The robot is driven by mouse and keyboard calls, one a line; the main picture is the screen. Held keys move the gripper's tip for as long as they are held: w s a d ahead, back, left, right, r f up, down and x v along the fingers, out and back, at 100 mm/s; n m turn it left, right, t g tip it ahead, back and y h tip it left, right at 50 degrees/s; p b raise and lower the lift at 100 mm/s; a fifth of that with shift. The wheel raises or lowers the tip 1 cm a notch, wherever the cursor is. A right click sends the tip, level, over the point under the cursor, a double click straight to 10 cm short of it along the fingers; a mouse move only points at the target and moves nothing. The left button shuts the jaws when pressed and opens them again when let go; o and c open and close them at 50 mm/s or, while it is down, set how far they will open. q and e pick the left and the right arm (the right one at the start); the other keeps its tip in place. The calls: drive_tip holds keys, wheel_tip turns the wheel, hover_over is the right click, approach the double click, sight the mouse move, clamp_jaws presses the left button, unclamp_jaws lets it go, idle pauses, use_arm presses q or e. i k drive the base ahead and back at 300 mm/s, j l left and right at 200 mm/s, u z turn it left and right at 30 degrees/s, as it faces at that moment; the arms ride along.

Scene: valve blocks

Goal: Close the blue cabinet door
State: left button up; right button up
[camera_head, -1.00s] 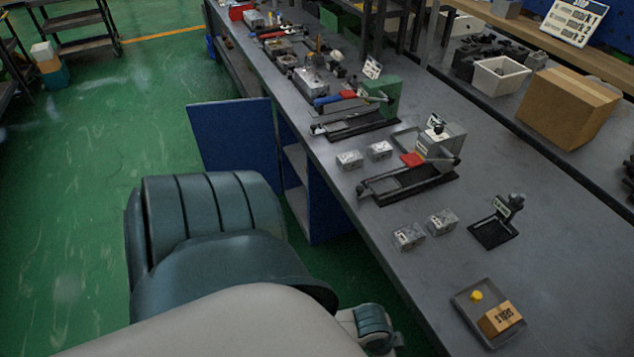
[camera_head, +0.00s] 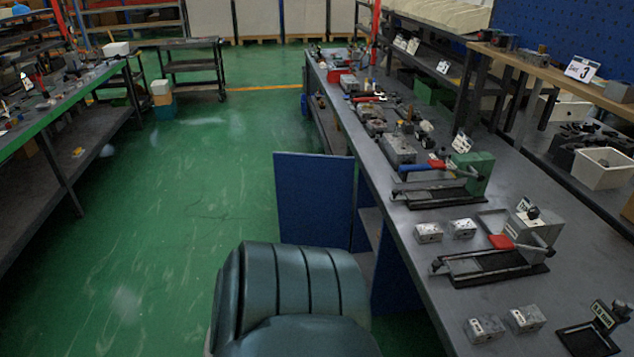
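The blue cabinet door (camera_head: 314,200) stands open in the head view, swung out from under the workbench over the green floor. The cabinet's open inside (camera_head: 367,235) shows between the door and a blue side panel (camera_head: 397,290). Neither gripper is in view.
The long grey workbench (camera_head: 420,225) on the right carries valve blocks (camera_head: 428,233), a red-handled fixture (camera_head: 490,262) and a green one (camera_head: 478,170). Another bench (camera_head: 45,165) stands at left, a dark cart (camera_head: 192,70) at the back. The green floor (camera_head: 180,200) between is clear.

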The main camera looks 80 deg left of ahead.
sight(314, 192)
drive_tip(key=j, duration=0.55)
drive_tip(key=k+j+z, duration=0.1)
drive_tip(key=j, duration=0.4)
drive_tip(key=k+j, duration=0.1)
drive_tip(key=j, duration=1)
drive_tip(key=k+j+z, duration=0.1)
drive_tip(key=j, duration=0.3)
drive_tip(key=k+j+z, duration=0.1)
drive_tip(key=j, duration=0.3)
drive_tip(key=k+j+z, duration=0.1)
drive_tip(key=j, duration=0.3)
drive_tip(key=k+j+z, duration=0.1)
drive_tip(key=k+j, duration=0.15)
drive_tip(key=j, duration=0.15)
drive_tip(key=k+j+z, duration=0.1)
drive_tip(key=j, duration=0.25)
drive_tip(key=k+j+z, duration=0.45)
drive_tip(key=k+j, duration=0.85)
drive_tip(key=k+j+z, duration=0.1)
drive_tip(key=j, duration=0.3)
drive_tip(key=k+j, duration=0.2)
drive_tip(key=j, duration=0.15)
drive_tip(key=k+j+z, duration=0.15)
drive_tip(key=j, duration=0.25)
drive_tip(key=k+j+z, duration=0.1)
drive_tip(key=j, duration=0.25)
drive_tip(key=k+j, duration=0.25)
drive_tip(key=j+z, duration=0.15)
drive_tip(key=j, duration=1.55)
drive_tip(key=k, duration=0.05)
